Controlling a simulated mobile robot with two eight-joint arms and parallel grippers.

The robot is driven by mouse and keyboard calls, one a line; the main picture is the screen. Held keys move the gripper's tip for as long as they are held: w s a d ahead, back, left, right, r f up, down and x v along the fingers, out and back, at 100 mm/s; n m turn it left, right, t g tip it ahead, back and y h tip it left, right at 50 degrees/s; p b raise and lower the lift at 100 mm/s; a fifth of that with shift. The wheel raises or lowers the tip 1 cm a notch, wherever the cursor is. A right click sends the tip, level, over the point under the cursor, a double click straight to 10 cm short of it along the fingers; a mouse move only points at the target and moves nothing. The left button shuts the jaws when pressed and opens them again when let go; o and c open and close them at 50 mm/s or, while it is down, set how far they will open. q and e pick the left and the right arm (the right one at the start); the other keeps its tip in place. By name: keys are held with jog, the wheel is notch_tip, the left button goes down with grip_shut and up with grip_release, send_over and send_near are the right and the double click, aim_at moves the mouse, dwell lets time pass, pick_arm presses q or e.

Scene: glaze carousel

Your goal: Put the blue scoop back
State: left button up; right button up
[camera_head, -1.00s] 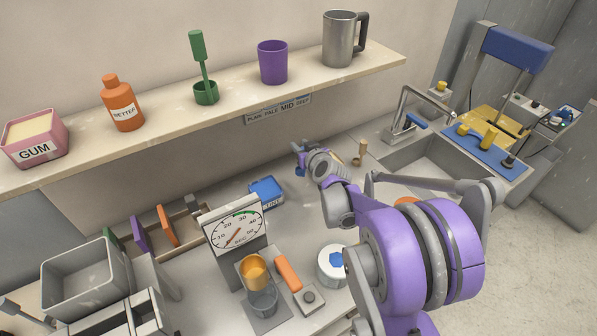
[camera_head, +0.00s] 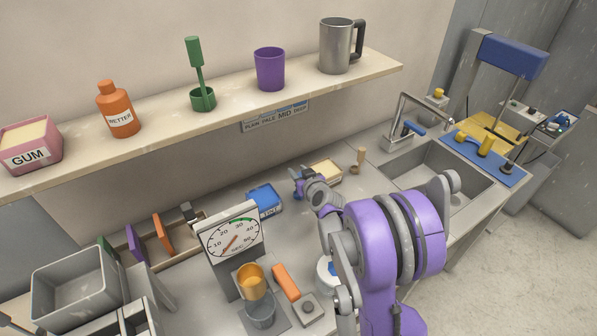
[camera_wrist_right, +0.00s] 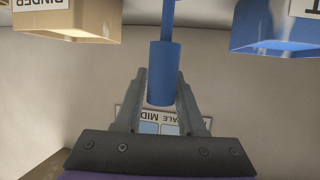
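My right gripper (camera_wrist_right: 161,88) has its two fingers against the sides of the blue scoop's cylindrical handle (camera_wrist_right: 161,75) in the right wrist view. The scoop's thin stem runs out of the top of that view, so its bowl is hidden there. In the head view the right gripper (camera_head: 299,184) is small, above the counter between the blue TINT tub (camera_head: 264,202) and a cream tub (camera_head: 327,172). A bit of blue shows at its tips. The wrist view also shows the blue tub (camera_wrist_right: 268,35) and the cream BINDER tub (camera_wrist_right: 88,20).
A dial scale (camera_head: 232,243) stands left of my right arm, with an orange cup (camera_head: 251,280) before it. A white canister (camera_head: 325,272) is partly hidden by my arm. The shelf (camera_head: 150,142) overhangs the back. The sink (camera_head: 440,172) is at right.

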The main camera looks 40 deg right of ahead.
jog(key=shift+o, duration=1.4)
pick_arm(q)
jog(key=shift+r, duration=0.1)
pick_arm(e)
jog(key=shift+r, duration=0.1)
pick_arm(q)
jog(key=shift+w+r+p, duration=0.1)
jog(key=shift+r+p, duration=0.2)
jog(key=shift+p, duration=0.05)
pick_arm(e)
jog(key=v, duration=1.2)
